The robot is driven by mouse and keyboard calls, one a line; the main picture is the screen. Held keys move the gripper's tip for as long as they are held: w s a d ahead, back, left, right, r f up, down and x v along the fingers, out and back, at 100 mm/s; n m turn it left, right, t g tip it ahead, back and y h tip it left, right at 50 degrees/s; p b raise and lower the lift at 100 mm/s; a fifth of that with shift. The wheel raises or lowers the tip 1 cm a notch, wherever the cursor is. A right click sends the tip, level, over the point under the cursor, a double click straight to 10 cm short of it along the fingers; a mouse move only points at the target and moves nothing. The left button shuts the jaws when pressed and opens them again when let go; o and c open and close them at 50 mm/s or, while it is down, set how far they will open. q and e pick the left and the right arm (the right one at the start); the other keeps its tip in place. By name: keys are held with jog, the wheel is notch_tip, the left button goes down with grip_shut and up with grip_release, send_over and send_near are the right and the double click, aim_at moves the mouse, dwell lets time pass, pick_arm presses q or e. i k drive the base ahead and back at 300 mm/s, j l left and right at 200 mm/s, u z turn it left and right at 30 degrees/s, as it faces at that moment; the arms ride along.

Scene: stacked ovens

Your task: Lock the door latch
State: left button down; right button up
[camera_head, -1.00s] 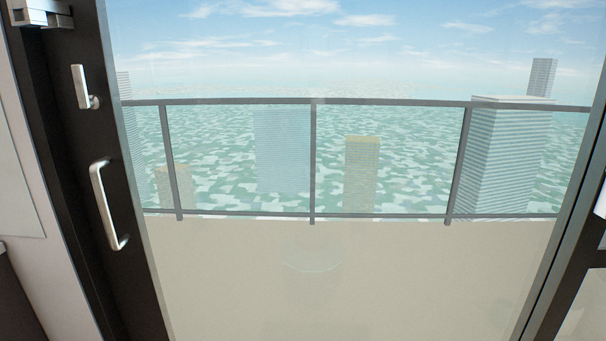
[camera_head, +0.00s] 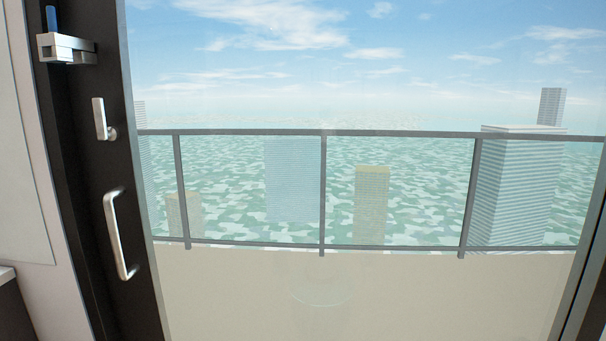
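A dark-framed glass door (camera_head: 84,165) stands at the left. A small silver lever latch (camera_head: 104,119) sits on its frame, with its bar upright and a short stub at its lower right. Above it is a silver block-shaped fitting (camera_head: 67,48) with a blue upright piece (camera_head: 51,19) on top, partly cut by the picture's upper edge. I cannot tell from the look of either fitting whether it is locked. Neither of my grippers shows in the head view.
A long silver pull handle (camera_head: 120,235) is on the door frame below the latch. A light wall (camera_head: 25,165) lies to the left, with a counter corner (camera_head: 8,277) at its foot. Beyond the glass are a balcony railing (camera_head: 322,190) and tall buildings.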

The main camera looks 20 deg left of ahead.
aim_at(104, 134)
jog(key=u, duration=1.7)
